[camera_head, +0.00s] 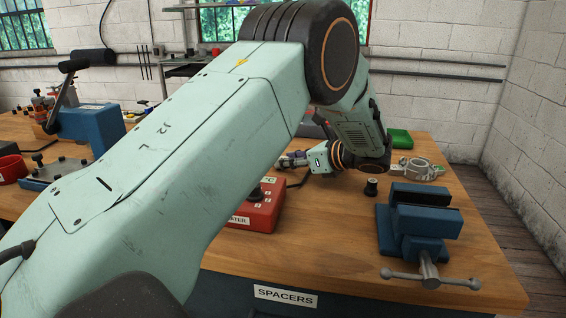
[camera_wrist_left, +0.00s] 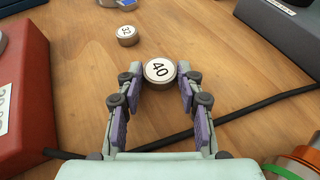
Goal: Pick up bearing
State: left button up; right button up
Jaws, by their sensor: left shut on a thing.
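My left gripper (camera_wrist_left: 160,84) has its fingertips on either side of a short round metal piece (camera_wrist_left: 159,71) with a white top marked 40. It is shut on this piece, just above or at the wooden bench top. I cannot tell whether the piece is the bearing. In the head view the left gripper (camera_head: 293,160) is small and partly hidden behind my arm, and the held piece cannot be made out. A smaller round piece (camera_wrist_left: 127,36) with a marked white top stands farther off, apart from the fingers. My right gripper is not in view.
A red heater box (camera_head: 258,208) stands at the bench front; its side shows in the wrist view (camera_wrist_left: 22,100). A black cable (camera_wrist_left: 250,108) crosses the wood. A blue vise (camera_head: 418,222), small dark cylinder (camera_head: 371,187) and metal housing (camera_head: 417,168) are to the right.

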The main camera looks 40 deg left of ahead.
pick_arm(q)
jog(key=c, duration=0.3)
jog(key=shift+r, duration=0.1)
notch_tip(320, 180, up, 10)
jog(key=p, duration=0.3)
jog(key=shift+s, duration=0.2)
dwell(0.6)
